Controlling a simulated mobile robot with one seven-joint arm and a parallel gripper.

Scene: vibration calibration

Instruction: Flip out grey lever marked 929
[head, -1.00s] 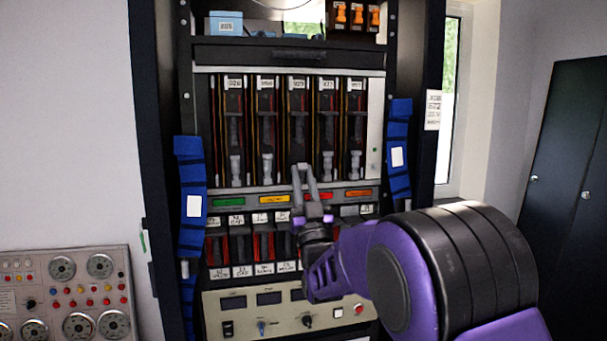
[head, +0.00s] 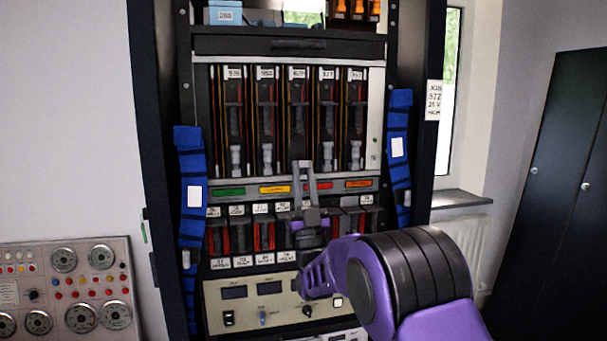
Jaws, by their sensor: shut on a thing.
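The rack holds a row of tall slots with grey levers. The middle slot carries the white label 929 (head: 297,73). The light grey handle of its lever is mostly hidden behind my gripper (head: 302,167), so its exact tilt is hard to see. My gripper is shut on this lever at the lower end of the slot, in front of the panel. My purple arm comes in from the lower right.
Upright grey handles stand in the neighbouring slots, at the left (head: 266,158) and right (head: 328,156). Below are a strip of coloured labels (head: 273,189) and a beige control panel (head: 240,306). Blue straps (head: 190,170) hang at the rack's sides.

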